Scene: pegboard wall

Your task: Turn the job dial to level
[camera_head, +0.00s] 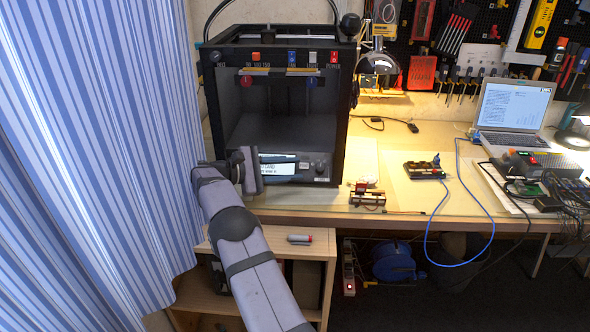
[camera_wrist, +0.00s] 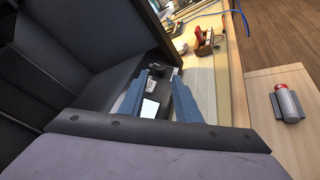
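The black 3D-printer-like machine (camera_head: 276,100) stands at the left end of the bench. Its front panel has a lit screen (camera_head: 278,166) and, to the right of it, a small round dial (camera_head: 320,167) that I take for the job dial. Its pointer setting is too small to read. My gripper (camera_head: 260,170) is in front of the panel's left part, left of the dial and apart from it, and covers part of the screen. In the wrist view its two blue-grey fingers (camera_wrist: 158,76) stand apart with nothing held; the panel shows between and beyond them.
Switches and coloured buttons (camera_head: 292,56) line the machine's top. A blue striped curtain (camera_head: 95,150) hangs close left of my arm. A small rack (camera_head: 367,196) stands right of the machine.

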